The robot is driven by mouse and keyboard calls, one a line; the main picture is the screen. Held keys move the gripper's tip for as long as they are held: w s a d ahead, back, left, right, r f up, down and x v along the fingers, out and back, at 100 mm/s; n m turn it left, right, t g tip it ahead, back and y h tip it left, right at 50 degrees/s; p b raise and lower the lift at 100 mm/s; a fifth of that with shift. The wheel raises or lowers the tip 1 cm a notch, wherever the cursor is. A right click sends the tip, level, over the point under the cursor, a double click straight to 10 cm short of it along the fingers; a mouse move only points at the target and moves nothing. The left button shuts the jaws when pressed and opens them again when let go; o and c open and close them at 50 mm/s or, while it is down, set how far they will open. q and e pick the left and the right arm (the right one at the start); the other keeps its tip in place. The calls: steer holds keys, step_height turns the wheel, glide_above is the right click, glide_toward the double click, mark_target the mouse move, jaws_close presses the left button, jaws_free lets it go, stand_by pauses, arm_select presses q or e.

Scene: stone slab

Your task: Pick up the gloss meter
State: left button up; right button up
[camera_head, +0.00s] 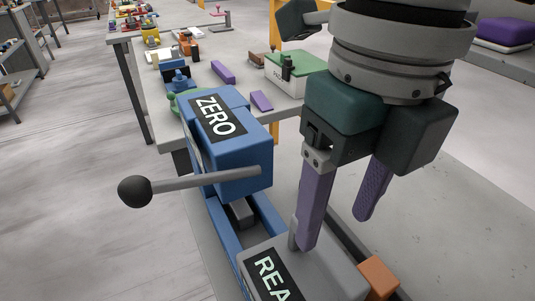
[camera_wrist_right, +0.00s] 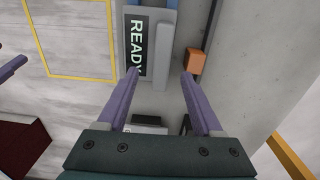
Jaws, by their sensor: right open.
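No thing is plainly marked as the gloss meter. The likeliest is the grey block labelled READY (camera_head: 325,272), low in the head view; its label and a raised grey bar also show in the right wrist view (camera_wrist_right: 148,45). My right gripper (camera_head: 333,230) is open, with purple fingers apart and pointing down. In the head view its left finger overlaps the block's far edge; I cannot tell whether they touch. In the right wrist view, the block is just beyond the fingertips (camera_wrist_right: 160,75). A cut-off purple bar (camera_wrist_right: 12,68) there resembles a left-gripper finger.
A blue ZERO unit (camera_head: 235,153) stands left of my right gripper, its black-knobbed lever (camera_head: 135,191) sticking out left. An orange block (camera_head: 379,278) sits right of the grey one. A cluttered table (camera_head: 180,131) stands behind. Bare grey slab (camera_head: 450,220) lies at right.

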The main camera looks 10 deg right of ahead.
mark_target(334, 248)
steer(key=f, duration=0.3)
steer(key=shift+d+f, duration=0.3)
steer(key=shift+w+a+f+p, duration=0.1)
steer(key=shift+a+f+p, duration=0.1)
steer(key=shift+f, duration=1.35)
steer(key=shift+w+a+f+p, duration=0.1)
steer(key=shift+f+p, duration=0.1)
steer(key=shift+f, duration=1.35)
jaws_close()
steer(key=shift+r, duration=0.1)
